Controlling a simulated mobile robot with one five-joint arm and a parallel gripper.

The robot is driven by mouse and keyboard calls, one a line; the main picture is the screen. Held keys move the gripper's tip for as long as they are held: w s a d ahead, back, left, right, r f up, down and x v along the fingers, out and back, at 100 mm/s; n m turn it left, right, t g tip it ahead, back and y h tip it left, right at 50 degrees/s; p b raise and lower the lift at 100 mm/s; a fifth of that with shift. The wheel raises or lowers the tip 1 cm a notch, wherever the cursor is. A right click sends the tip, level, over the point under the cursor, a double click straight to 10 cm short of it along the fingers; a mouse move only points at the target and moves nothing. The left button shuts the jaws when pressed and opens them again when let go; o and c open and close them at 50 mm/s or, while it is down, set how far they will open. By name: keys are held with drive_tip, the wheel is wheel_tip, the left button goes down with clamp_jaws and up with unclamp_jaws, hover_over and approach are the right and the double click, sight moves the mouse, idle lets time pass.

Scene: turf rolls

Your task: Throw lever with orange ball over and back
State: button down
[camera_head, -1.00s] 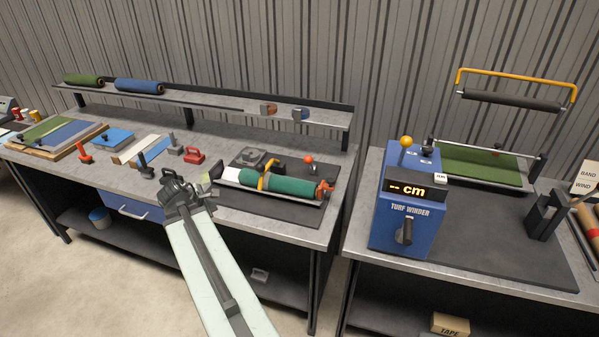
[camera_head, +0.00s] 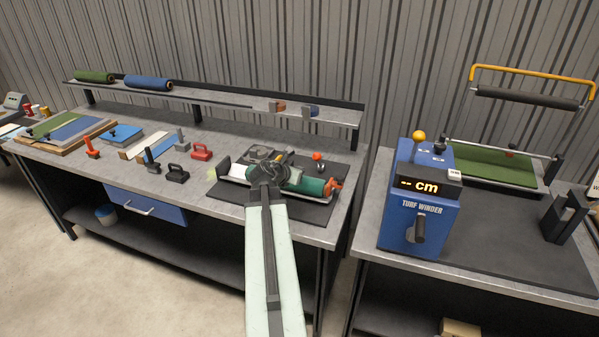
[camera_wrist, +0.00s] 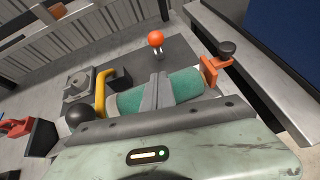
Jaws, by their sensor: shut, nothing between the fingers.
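The orange ball (camera_head: 317,156) tops a lever at the back of the dark mat on the left bench. In the wrist view the orange ball (camera_wrist: 155,38) sits on a short pale stem, beyond the green roll and apart from my fingers. My gripper (camera_head: 266,165) is in front of the green roll (camera_head: 312,186) in the head view and hides part of it. In the wrist view my gripper (camera_wrist: 160,80) is shut and empty, its fingers pointing toward the lever across the green roll (camera_wrist: 185,82).
The roll lies in a cradle with an orange clamp (camera_wrist: 209,72) and a yellow handle (camera_wrist: 101,92). A grey block (camera_wrist: 77,86) is beside it. The blue turf winder (camera_head: 418,205) with a yellow ball (camera_head: 418,136) stands on the right bench. A shelf (camera_head: 215,96) runs behind.

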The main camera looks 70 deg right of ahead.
sight(305, 178)
drive_tip(key=b+x, duration=0.2)
drive_tip(key=x, duration=0.4)
drive_tip(key=shift+d+f+b, duration=0.15)
drive_tip(key=shift+f+b, duration=0.15)
drive_tip(key=shift+f, duration=0.05)
drive_tip(key=shift+s+d+r+p, duration=0.1)
drive_tip(key=shift+d+r+p, duration=0.15)
drive_tip(key=shift+d, duration=0.4)
drive_tip(key=shift+s+d+r+p, duration=0.1)
drive_tip(key=shift+d+r+p, duration=0.15)
drive_tip(key=shift+d, duration=0.4)
drive_tip(key=shift+s+d+r+p, duration=0.1)
drive_tip(key=shift+d+r+p, duration=0.15)
drive_tip(key=shift+d, duration=0.45)
